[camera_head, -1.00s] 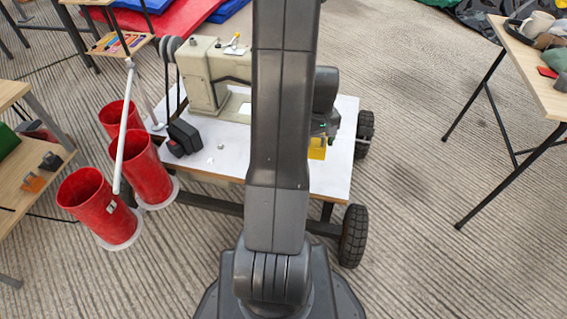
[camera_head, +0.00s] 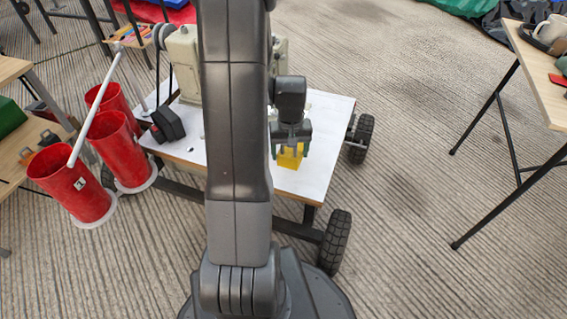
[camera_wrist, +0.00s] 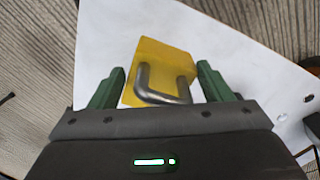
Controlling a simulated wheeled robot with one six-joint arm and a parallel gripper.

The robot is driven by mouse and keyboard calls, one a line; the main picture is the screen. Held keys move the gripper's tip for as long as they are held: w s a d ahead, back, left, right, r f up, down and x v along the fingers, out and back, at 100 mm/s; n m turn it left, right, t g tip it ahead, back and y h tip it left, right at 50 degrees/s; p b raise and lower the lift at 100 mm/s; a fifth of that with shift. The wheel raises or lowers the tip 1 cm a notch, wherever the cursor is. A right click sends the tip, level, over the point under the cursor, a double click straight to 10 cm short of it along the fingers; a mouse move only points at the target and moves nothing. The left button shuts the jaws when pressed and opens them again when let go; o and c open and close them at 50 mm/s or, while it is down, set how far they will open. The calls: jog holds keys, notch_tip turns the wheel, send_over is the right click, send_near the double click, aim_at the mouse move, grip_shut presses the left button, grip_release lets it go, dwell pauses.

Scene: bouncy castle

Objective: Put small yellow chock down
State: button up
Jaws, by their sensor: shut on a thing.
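The small yellow chock (camera_head: 290,159) is between the fingers of my gripper (camera_head: 291,152), over the right part of a white-topped cart (camera_head: 323,125). In the wrist view the chock (camera_wrist: 162,64) is a yellow block with a bent metal handle facing the camera. The green fingers of my gripper (camera_wrist: 164,90) stand on either side of it and hold it. I cannot tell whether the chock's underside touches the white top. My arm hides the middle of the cart.
Red buckets (camera_head: 70,185) stand left of the cart. A wooden table (camera_head: 540,75) is at the right. The white top right of my gripper is clear.

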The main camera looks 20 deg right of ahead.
jog(key=shift+f+b, duration=0.8)
jog(key=shift+f, duration=1.55)
jog(key=shift+f, duration=0.15)
jog(key=o, duration=2)
jog(key=shift+o, duration=0.2)
notch_tip(320, 180, up, 12)
jog(key=p, duration=0.4)
jog(key=shift+r, duration=0.2)
